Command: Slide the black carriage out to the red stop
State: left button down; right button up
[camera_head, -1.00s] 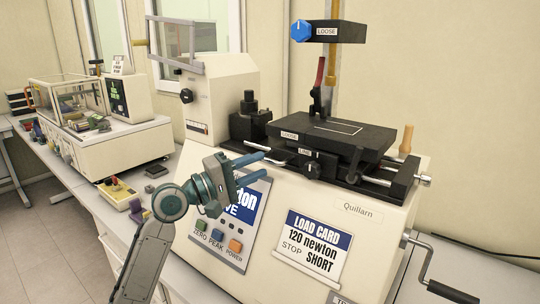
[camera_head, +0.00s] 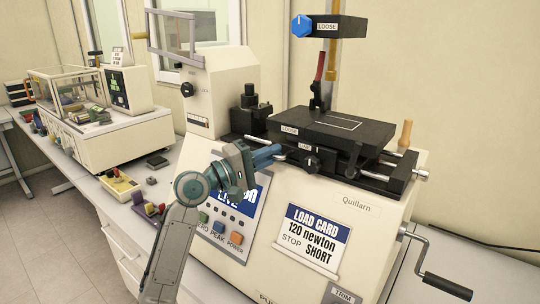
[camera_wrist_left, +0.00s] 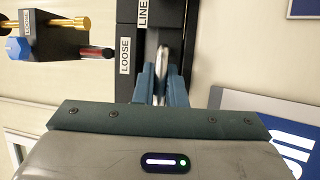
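The black carriage (camera_head: 335,126) is a flat-topped block on top of the cream test machine, with LOOSE and LINE labels. My left gripper (camera_head: 279,152) is at its left front side, fingers pointing right. In the left wrist view the fingers (camera_wrist_left: 161,72) sit close on both sides of a silver bar (camera_wrist_left: 162,58) beside the LINE label and appear shut on it. A red-ended lever (camera_head: 320,68) stands behind the carriage; I cannot make out a separate red stop. My right gripper is not in view.
A blue knob (camera_head: 301,25) on a black head overhangs the carriage. Silver rails (camera_head: 421,174) extend at the right end, and a crank handle (camera_head: 447,287) sticks out lower right. The load card (camera_head: 312,240) reads 120 newton, STOP SHORT. A glass-cased machine (camera_head: 100,115) stands left.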

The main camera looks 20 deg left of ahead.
pick_arm(q)
jog(key=shift+s+d+p, duration=0.1)
jog(key=shift+d+p, duration=0.2)
jog(key=shift+p, duration=0.15)
jog(key=shift+d+f, duration=0.1)
jog(key=c, duration=1.5)
grip_release()
jog(key=shift+s, duration=0.1)
jog(key=b+v, duration=0.5)
jog(key=v, duration=0.5)
jog(key=shift+s+a, duration=0.25)
